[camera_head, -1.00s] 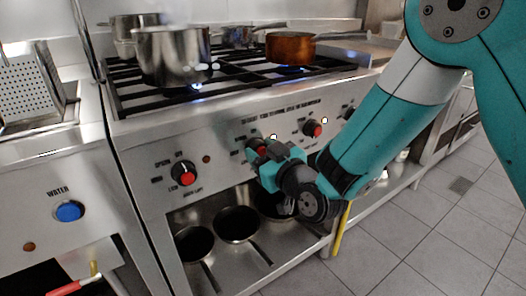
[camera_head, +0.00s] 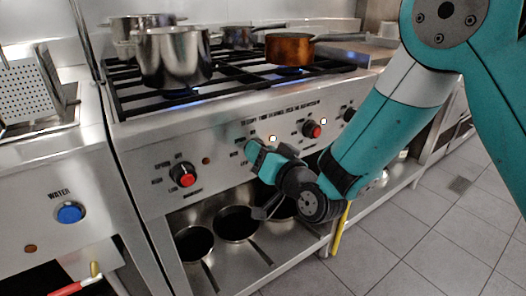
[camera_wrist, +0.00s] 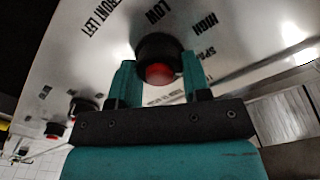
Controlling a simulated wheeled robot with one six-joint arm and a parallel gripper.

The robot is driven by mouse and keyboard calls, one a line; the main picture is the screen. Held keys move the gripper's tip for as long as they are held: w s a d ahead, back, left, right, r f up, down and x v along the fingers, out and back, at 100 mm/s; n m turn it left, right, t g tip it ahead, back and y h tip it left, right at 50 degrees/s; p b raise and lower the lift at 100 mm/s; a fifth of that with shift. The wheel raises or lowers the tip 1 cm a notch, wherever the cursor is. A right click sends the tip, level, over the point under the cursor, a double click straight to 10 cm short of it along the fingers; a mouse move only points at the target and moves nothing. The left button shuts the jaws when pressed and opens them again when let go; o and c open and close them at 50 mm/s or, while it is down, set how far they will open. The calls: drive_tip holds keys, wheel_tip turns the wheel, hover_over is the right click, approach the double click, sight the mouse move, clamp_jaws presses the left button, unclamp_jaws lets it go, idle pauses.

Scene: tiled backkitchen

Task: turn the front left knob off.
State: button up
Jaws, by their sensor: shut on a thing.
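The front left knob (camera_wrist: 158,48), dark with a red face, is between the two teal fingers of my gripper (camera_wrist: 160,82) in the wrist view. The label FRONT LEFT is printed beside it, with LOW and HIGH around it. In the head view my gripper (camera_head: 254,150) is at the stove's front panel (camera_head: 228,135), second knob position from the left, and hides this knob. The gripper is shut on the knob. The knob's pointer cannot be read. The steel pot (camera_head: 172,58) stands on the left burners with a faint blue glow below.
Another red-faced knob (camera_head: 183,174) is left of my gripper, and one (camera_head: 312,129) is to the right. A copper pan (camera_head: 289,48) sits over a blue flame. Pans (camera_head: 237,223) lie on the shelf below. Open tiled floor (camera_head: 420,240) is at right.

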drive_tip(key=m, duration=0.5)
drive_tip(key=shift+d+f+m, duration=0.1)
drive_tip(key=shift+d+m, duration=0.05)
drive_tip(key=shift+m, duration=0.15)
drive_tip(key=shift+m+p, duration=0.4)
drive_tip(key=shift+m, duration=1.7)
drive_tip(key=o, duration=0.9)
